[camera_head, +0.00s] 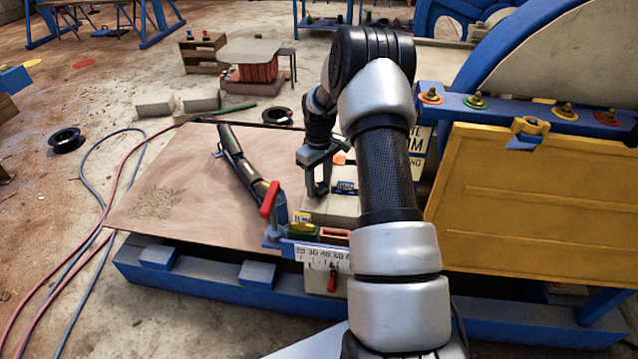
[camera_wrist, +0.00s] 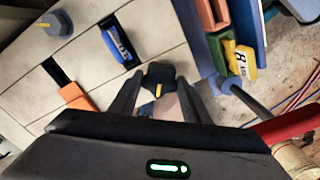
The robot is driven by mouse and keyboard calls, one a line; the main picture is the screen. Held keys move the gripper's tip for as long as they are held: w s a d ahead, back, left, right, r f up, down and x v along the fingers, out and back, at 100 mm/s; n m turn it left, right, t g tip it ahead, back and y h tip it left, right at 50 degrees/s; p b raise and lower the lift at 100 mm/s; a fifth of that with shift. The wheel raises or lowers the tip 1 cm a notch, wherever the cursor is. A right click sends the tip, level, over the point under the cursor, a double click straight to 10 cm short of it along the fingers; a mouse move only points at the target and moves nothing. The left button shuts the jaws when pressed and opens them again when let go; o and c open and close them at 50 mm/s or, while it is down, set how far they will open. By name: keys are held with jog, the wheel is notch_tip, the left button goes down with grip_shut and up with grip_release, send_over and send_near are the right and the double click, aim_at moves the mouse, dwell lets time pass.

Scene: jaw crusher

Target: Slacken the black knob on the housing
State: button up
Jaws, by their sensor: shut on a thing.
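The black knob (camera_wrist: 158,77) with a yellow mark sits on the pale housing (camera_wrist: 85,65) in the wrist view. My gripper (camera_wrist: 161,84) has one finger on each side of the knob and is shut on it. In the head view my gripper (camera_head: 318,192) points down at the pale housing (camera_head: 335,212). The knob is hidden there behind the fingers and my arm.
On the housing are a blue switch (camera_wrist: 119,43) and an orange-and-black part (camera_wrist: 75,95). Beside it stand a blue holder (camera_head: 290,246) with colored blocks and a red-handled lever (camera_head: 269,199). A yellow panel (camera_head: 530,200) is at the right.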

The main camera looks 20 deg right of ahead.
aim_at(319, 187)
jog(key=o, duration=1)
jog(key=shift+o, duration=0.2)
jog(key=shift+r, duration=0.1)
notch_tip(319, 187, up, 17)
jog(key=p, duration=0.2)
jog(key=shift+r+p, duration=0.15)
jog(key=shift+p, duration=0.2)
